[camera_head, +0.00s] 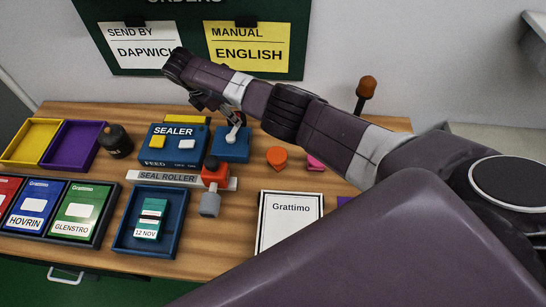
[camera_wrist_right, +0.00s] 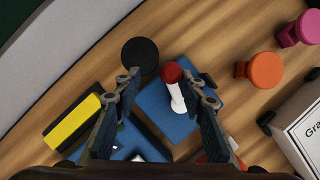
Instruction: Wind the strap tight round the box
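My right gripper (camera_head: 205,98) is above the back of the bench, over the blue sealer (camera_head: 175,143). Its fingers (camera_wrist_right: 160,88) are apart in the wrist view. A white lever with a red knob (camera_wrist_right: 174,82) shows between the fingertips with gaps to them; I cannot tell the height difference. The lever stands on a blue block (camera_head: 230,147) right of the sealer. A teal box (camera_head: 150,219) with a dark band and a "12 NOV" label lies in a blue tray (camera_head: 122,238). A white Grattimo box (camera_head: 290,222) is to the right. No loose strap is clearly visible. My left gripper is not in view.
A seal roller (camera_head: 214,175) with a red body stands before the sealer. Orange (camera_head: 277,157) and pink (camera_head: 315,163) pieces lie to the right. A black bottle (camera_head: 117,141), yellow (camera_head: 28,140) and purple (camera_head: 72,145) trays stand left. A black disc (camera_wrist_right: 140,55) lies behind the lever block.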

